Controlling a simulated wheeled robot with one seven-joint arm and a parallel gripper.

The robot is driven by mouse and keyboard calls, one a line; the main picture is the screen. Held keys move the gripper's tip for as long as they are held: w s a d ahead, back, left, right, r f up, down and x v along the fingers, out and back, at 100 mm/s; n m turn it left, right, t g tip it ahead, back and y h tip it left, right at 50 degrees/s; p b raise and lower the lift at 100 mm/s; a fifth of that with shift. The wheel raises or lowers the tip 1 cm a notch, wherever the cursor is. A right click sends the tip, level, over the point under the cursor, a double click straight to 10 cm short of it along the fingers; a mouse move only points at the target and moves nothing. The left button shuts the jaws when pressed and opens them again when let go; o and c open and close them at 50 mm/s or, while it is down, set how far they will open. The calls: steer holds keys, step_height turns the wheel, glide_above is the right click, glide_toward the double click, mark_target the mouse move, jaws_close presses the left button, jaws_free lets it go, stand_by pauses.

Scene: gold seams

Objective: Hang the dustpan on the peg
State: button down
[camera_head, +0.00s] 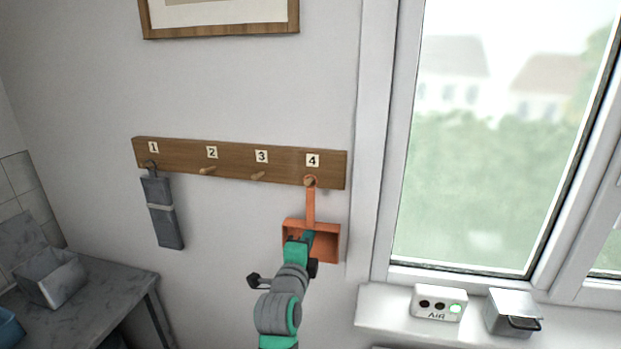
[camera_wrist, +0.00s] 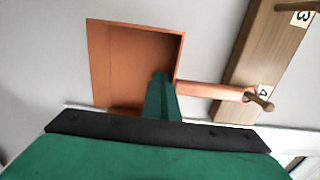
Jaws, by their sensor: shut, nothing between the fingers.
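The orange dustpan (camera_head: 327,241) hangs against the wall below peg 4 (camera_head: 309,181), with its handle pointing up. In the wrist view the end of the dustpan's handle (camera_wrist: 215,90) is at peg 4 (camera_wrist: 262,101), and the peg's tip sticks out in front of it. My gripper (camera_head: 306,238) is in front of the dustpan's pan and hides part of it. In the wrist view my gripper (camera_wrist: 161,88) is shut and empty, its fingers over the pan's lower edge region. Whether the fingers touch the pan cannot be told.
The wooden peg rail (camera_head: 235,164) carries numbered pegs. A grey folded item (camera_head: 163,212) hangs on peg 1; pegs 2 and 3 are bare. A window sill at right holds a white box (camera_head: 438,303) and a metal tin (camera_head: 511,313). A grey counter (camera_head: 75,310) stands at lower left.

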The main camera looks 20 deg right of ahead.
steer(key=shift+x, duration=1.05)
steer(key=shift+v, duration=2.3)
stand_by(2.6)
steer(key=v, duration=0.6)
stand_by(0.7)
steer(key=shift+f, duration=0.1)
stand_by(0.3)
